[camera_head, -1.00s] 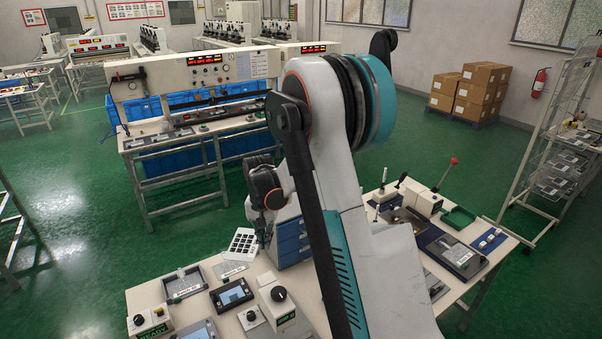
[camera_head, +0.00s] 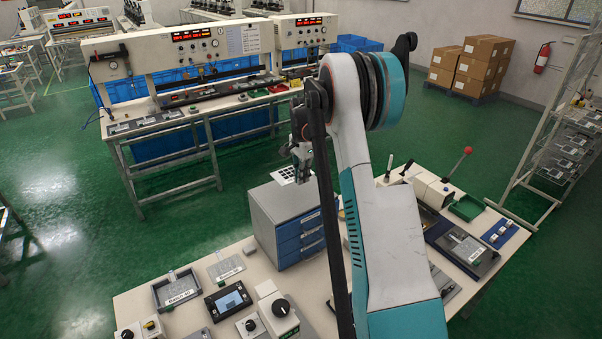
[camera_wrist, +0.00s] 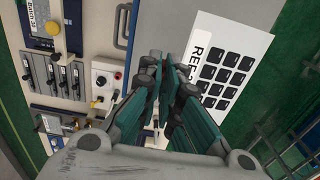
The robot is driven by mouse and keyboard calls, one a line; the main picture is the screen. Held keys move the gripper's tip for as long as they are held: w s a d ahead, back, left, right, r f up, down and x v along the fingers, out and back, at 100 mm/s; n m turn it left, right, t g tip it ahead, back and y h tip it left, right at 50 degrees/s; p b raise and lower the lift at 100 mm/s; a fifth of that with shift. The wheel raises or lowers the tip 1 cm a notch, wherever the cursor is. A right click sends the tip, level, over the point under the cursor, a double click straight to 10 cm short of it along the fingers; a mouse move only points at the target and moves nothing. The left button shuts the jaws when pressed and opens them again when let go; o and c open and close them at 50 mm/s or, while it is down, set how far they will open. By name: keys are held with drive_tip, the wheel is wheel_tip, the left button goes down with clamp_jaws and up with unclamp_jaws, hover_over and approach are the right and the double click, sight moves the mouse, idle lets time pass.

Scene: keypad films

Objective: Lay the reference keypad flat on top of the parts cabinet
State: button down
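The reference keypad (camera_head: 284,175) is a white plate with black square keys. In the wrist view the keypad (camera_wrist: 225,75) shows part of a "REF" label, and one edge lies at my fingertips. My gripper (camera_head: 301,167) is shut on that edge, with the fingers (camera_wrist: 165,75) close together in the wrist view. The parts cabinet (camera_head: 283,208) has a grey top and blue drawers and stands on the bench. The keypad appears over the back part of the cabinet top; its exact height above it is unclear. My arm hides the cabinet's right side.
The bench holds a labelled tray (camera_head: 178,290), a small screen device (camera_head: 228,300) and a box with a black knob (camera_head: 281,309) left and front of the cabinet. A green tray (camera_head: 467,207) and a red-knobbed lever (camera_head: 467,150) are at the right. The cabinet top looks bare.

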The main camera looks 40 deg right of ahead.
drive_tip(key=shift+f, duration=0.25)
drive_tip(key=b, duration=0.2)
hover_over(302, 203)
drive_tip(key=shift+w+f, duration=0.15)
drive_tip(key=shift+f, duration=2.55)
drive_tip(key=shift+f+b, duration=1.05)
drive_tip(key=shift+f, duration=0.15)
drive_tip(key=shift+f+b, duration=0.4)
drive_tip(key=shift+b, duration=0.15)
drive_tip(key=c, duration=1.7)
unclamp_jaws()
drive_tip(key=shift+f, duration=0.1)
